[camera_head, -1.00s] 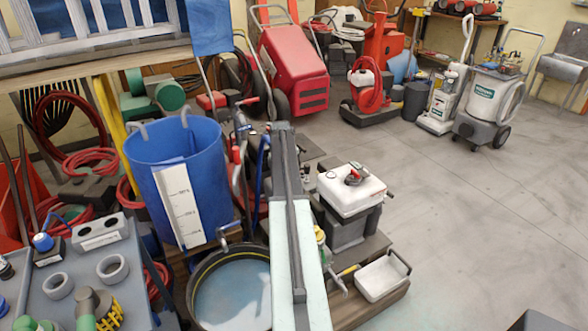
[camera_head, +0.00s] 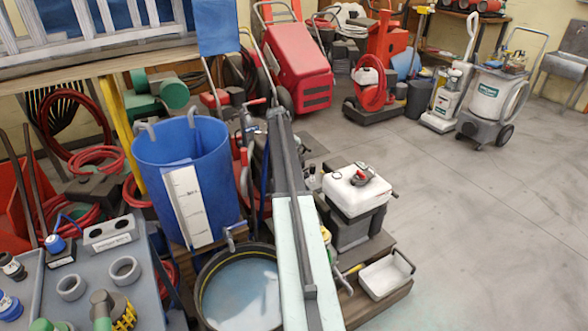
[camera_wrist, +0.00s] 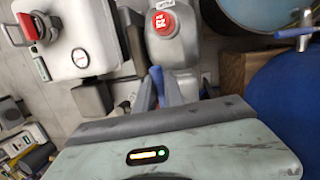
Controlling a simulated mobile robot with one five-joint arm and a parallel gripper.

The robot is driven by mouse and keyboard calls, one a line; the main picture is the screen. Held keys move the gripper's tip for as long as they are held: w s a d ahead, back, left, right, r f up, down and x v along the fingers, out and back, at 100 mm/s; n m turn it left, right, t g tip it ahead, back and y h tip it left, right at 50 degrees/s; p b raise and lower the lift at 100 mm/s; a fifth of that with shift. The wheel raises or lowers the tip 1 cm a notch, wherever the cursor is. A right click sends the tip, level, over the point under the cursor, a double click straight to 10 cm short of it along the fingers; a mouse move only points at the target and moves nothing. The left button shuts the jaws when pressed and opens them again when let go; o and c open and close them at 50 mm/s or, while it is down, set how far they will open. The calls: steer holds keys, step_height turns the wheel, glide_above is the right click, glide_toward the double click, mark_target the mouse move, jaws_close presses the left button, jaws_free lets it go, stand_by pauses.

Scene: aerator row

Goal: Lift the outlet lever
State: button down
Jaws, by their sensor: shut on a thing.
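In the wrist view, my gripper (camera_wrist: 159,90) reaches out beyond the pale green wrist housing. Its dark narrow fingers are shut around a slim blue lever (camera_wrist: 156,77). The lever stands up in front of a grey container with a red cap (camera_wrist: 166,22). The lever's lower end and its mount are hidden. In the head view, my arm covers the fingertips, and a thin blue upright piece (camera_head: 265,172) shows just left of the arm; I cannot tell if it is the same lever.
A large blue drum (camera_head: 220,150) with a chrome tap (camera_wrist: 297,32) stands left of my arm, above a round black tub (camera_head: 209,309). A white-topped box (camera_head: 352,192) and a white tray (camera_head: 382,278) are at right. The floor farther right is clear.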

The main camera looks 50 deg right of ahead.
steer(key=shift+s+d, duration=0.1)
steer(key=shift+d, duration=0.1)
steer(key=c, duration=1.4)
jaws_free()
steer(key=shift+c, duration=0.2)
steer(key=shift+a, duration=0.1)
steer(key=p+v, duration=0.7)
steer(key=v, duration=0.1)
steer(key=shift+p, duration=0.3)
steer(key=shift+f, duration=0.15)
